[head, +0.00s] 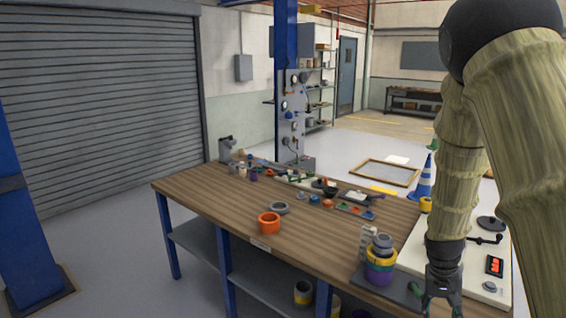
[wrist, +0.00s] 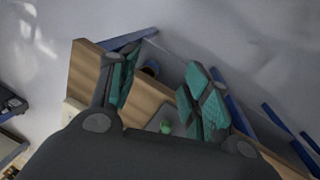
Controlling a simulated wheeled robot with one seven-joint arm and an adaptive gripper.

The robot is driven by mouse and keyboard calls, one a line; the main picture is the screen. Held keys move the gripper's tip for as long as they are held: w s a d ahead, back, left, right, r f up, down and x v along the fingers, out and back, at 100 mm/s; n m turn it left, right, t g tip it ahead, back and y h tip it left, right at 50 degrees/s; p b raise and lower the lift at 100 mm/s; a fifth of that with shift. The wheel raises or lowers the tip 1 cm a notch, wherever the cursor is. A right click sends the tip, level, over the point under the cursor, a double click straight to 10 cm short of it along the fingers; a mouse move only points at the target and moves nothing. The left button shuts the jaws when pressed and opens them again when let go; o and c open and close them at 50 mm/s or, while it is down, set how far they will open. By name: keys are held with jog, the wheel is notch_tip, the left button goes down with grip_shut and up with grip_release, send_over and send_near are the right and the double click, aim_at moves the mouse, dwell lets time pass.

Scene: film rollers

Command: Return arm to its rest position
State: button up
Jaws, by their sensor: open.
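My arm comes down along the right side of the head view. My gripper (head: 440,304) hangs low over the front right edge of the wooden workbench (head: 215,205), beside the dark mat (head: 368,285). In the wrist view my gripper (wrist: 163,78) has its teal-padded fingers spread apart, with nothing held between them. A small green piece (wrist: 166,127) shows below and between the fingers, on a dark plate by the bench edge. A stack of rings, with a purple base (head: 378,274), a yellow ring and grey rings, stands left of my gripper in the head view.
A white panel (head: 490,262) with a crank and a red display lies at the bench's right end, close to my arm. An orange ring (head: 269,223), a grey ring (head: 279,208) and several small parts occupy the bench top. Floor left of the bench is clear.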

jog(key=s+a+f+n, duration=0.1)
jog(key=s+a+f, duration=0.35)
jog(key=f, duration=0.45)
jog(key=s+a+f+n, duration=0.2)
jog(key=s+a+f, duration=0.25)
jog(key=f, duration=0.45)
jog(key=s+a+f, duration=0.3)
jog(key=s+f, duration=0.1)
jog(key=s, duration=0.3)
jog(key=s+a+f+n+y, duration=0.1)
jog(key=s+a+f, duration=0.3)
jog(key=s, duration=0.3)
jog(key=s+a+f+n+t+y, duration=0.1)
jog(key=s+a+f, duration=0.2)
jog(key=s, duration=0.4)
jog(key=shift+a+f, duration=0.4)
jog(key=shift+a, duration=0.35)
jog(key=shift+s, duration=0.1)
